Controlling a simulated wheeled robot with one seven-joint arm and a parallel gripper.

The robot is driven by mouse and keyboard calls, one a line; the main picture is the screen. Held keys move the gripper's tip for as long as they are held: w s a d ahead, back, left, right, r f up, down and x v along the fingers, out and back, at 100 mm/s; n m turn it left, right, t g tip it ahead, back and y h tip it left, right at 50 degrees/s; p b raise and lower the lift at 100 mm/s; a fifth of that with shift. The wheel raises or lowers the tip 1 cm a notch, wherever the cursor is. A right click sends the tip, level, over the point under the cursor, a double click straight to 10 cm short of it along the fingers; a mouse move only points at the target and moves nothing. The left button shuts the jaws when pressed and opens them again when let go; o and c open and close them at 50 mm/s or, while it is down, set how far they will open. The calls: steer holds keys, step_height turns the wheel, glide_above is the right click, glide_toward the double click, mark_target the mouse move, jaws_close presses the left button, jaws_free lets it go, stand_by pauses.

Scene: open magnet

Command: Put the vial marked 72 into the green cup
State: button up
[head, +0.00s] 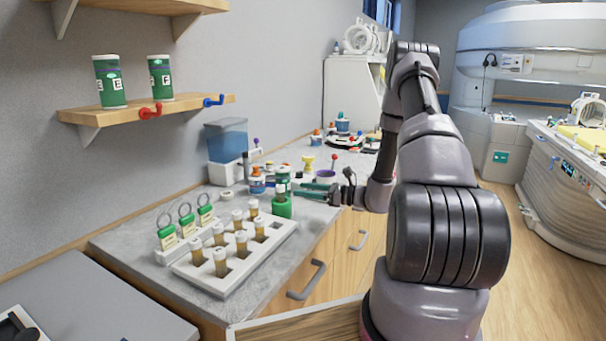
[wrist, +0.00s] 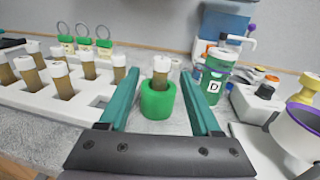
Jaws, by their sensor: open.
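The green cup (head: 281,208) stands on the counter beside the right end of the vial rack. In the wrist view the cup (wrist: 158,104) has a white-capped brown vial (wrist: 161,70) standing upright in it. No number can be read on this vial. My gripper (head: 308,191) is low over the counter by the cup. In the wrist view my gripper (wrist: 161,80) is open, with one teal finger on each side of the cup and vial and gaps between. Several similar vials stand in the white rack (wrist: 38,98); no number 72 is legible on them.
A green canister marked D (wrist: 213,85) stands close behind the right finger. Key tags on a stand (head: 180,243) are behind the rack. A shelf (head: 140,110) holds two green canisters. A purple-rimmed bowl (wrist: 300,130) and bottles crowd the right of the wrist view.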

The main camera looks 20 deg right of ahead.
steer(key=s+a+r+n+g+h, duration=0.2)
steer(key=s+a+r+n+g, duration=0.25)
steer(key=s+r+n, duration=0.35)
steer(key=s+a+r+n+g+h, duration=0.1)
steer(key=s+a+r+n+g, duration=0.35)
steer(key=r, duration=0.55)
steer(key=s+d+r+n+t+h, duration=0.3)
steer(key=s+r+n+h, duration=0.1)
steer(key=s, duration=0.4)
steer(key=s+d+r+n+t+h, duration=0.2)
steer(key=s+d+r+n+h, duration=0.1)
steer(key=s+r, duration=0.6)
steer(key=n+h, duration=0.1)
steer(key=h, duration=0.1)
steer(key=shift+t+h, duration=0.4)
